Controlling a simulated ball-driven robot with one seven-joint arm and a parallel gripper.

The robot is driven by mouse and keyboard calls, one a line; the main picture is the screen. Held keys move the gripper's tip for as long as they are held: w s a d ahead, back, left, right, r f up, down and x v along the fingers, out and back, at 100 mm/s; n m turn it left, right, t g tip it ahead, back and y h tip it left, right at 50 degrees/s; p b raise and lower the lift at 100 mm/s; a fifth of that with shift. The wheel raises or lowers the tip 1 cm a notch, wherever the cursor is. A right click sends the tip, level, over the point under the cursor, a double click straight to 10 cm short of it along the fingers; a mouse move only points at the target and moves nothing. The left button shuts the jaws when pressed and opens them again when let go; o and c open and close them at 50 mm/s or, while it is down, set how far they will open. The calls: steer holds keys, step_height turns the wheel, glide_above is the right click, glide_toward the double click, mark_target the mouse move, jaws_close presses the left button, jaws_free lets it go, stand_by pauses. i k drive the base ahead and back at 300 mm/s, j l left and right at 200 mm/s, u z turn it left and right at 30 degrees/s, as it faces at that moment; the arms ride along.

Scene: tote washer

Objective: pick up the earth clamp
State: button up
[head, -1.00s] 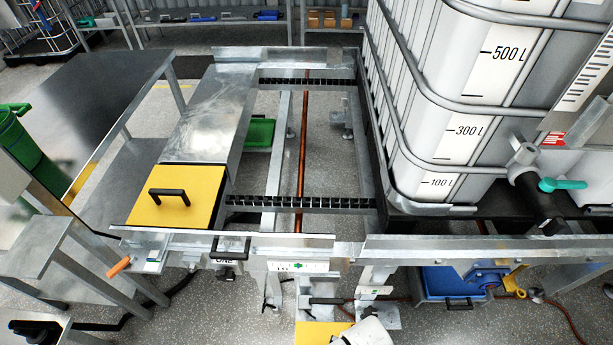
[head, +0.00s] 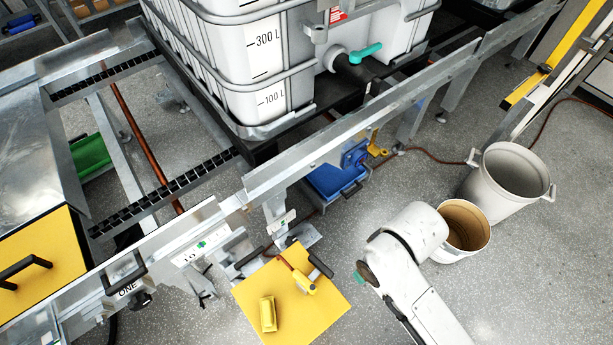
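A small yellow clamp-like piece (head: 377,142) sits beside a blue fitting under the conveyor's front rail, close to a reddish-brown cable on the floor. A yellow hand-sized piece with an orange-brown rod or lead (head: 303,281) lies on a yellow panel (head: 335,307) in the lower middle. A plain yellow block (head: 268,314) is on the same panel, to its left. I cannot tell for sure which piece is the earth clamp. My white arm reaches in from the bottom, right of the panel. My gripper is not in view.
The conveyor's metal front rail (head: 345,132) crosses diagonally. A large caged liquid tank (head: 268,60) stands behind it. A blue box (head: 333,182) sits below the rail. A grey bin (head: 512,178) and a brown-lined bucket (head: 463,228) stand right. The lower-right floor is clear.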

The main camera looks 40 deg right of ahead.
mark_target(305, 282)
steer(key=k+j, duration=0.1)
steer(key=k, duration=1.05)
steer(key=j+z, duration=0.05)
